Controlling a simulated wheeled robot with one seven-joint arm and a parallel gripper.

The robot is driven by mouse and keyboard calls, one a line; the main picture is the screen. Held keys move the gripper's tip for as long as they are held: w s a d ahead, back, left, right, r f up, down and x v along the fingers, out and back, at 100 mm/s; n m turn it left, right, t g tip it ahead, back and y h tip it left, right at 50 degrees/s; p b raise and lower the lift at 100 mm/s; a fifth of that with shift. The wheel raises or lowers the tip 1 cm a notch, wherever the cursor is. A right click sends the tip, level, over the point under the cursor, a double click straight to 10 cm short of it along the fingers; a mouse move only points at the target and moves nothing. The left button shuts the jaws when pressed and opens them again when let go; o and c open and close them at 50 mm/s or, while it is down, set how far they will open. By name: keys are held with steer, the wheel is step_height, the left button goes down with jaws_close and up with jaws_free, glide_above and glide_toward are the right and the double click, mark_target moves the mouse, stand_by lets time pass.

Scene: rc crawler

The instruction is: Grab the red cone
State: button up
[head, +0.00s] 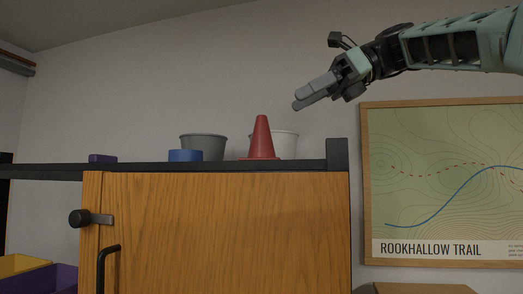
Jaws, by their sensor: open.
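The red cone (262,139) stands upright on the dark top surface (215,166) above a wooden door, in the head view. My gripper (297,103) is above and to the right of the cone, apart from it and pointing down to the left. Its jaws are open, though seen side-on the gap between the fingers barely shows. I see nothing held. The lower part of the cone shows fully in front of a white container.
A white container (288,145) stands right behind the cone. A grey bucket (205,147), a blue box (185,156) and a purple block (102,158) are to the left. A dark end post (337,153) rises at the right. A framed map (445,185) hangs on the wall.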

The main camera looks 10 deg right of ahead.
mark_target(262, 139)
steer(key=x, duration=0.2)
steer(key=p+x, duration=0.1)
steer(key=x, duration=0.1)
steer(key=p+x, duration=0.1)
steer(key=x, duration=0.1)
steer(key=shift+a+r, duration=0.15)
steer(key=shift+a, duration=0.35)
steer(key=shift+w+a+f, duration=0.15)
steer(key=shift+a+f, duration=0.2)
steer(key=shift+a, duration=0.05)
jaws_close()
